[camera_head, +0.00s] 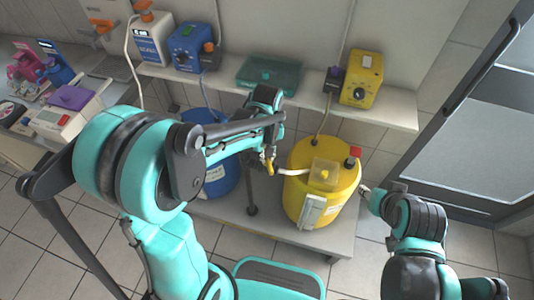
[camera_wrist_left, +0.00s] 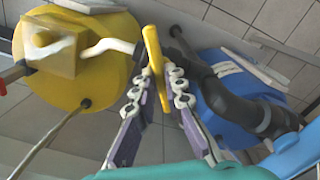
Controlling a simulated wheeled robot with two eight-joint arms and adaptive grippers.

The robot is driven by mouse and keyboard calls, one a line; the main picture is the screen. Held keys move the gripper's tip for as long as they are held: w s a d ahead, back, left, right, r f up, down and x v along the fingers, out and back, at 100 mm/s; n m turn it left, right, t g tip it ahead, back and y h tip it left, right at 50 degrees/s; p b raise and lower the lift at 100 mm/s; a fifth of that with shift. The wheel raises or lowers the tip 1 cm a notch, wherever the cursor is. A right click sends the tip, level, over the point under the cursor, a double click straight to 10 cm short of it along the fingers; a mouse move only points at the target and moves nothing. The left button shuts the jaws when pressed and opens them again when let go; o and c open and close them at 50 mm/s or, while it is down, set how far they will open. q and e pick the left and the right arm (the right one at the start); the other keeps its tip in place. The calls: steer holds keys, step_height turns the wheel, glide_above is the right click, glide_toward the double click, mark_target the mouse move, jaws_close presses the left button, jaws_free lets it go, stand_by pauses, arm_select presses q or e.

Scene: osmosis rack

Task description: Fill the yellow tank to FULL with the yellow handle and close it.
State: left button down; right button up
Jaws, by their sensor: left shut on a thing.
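The yellow tank (camera_head: 330,212) stands on the low bench, with a clear yellowish box (camera_head: 324,174) and a red cap (camera_head: 355,151) on top and a white gauge strip (camera_head: 312,211) on its front. It also shows in the left wrist view (camera_wrist_left: 102,72). A pale spout leads from the box to the yellow handle (camera_head: 269,165). My left gripper (camera_wrist_left: 157,82) is shut on the yellow handle (camera_wrist_left: 154,58), with a finger on each side. The level on the gauge is too small to read. My right gripper (camera_head: 366,190) is beside the tank's right side; its fingers are too small to judge.
A blue tank (camera_head: 218,177) stands left of the yellow one, partly behind my left arm. The shelf above holds a yellow pump box (camera_head: 361,80), a blue pump box (camera_head: 193,46) and a teal tray (camera_head: 268,76). A grey door (camera_head: 470,145) is at right.

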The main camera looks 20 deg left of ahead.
arm_select(q)
steer(key=n, duration=0.5)
steer(key=shift+n, duration=0.3)
steer(key=n, duration=0.5)
steer(key=shift+n+p, duration=0.3)
steer(key=shift+p, duration=0.05)
steer(key=c, duration=1.6)
jaws_free()
step_height(320, 180, up, 12)
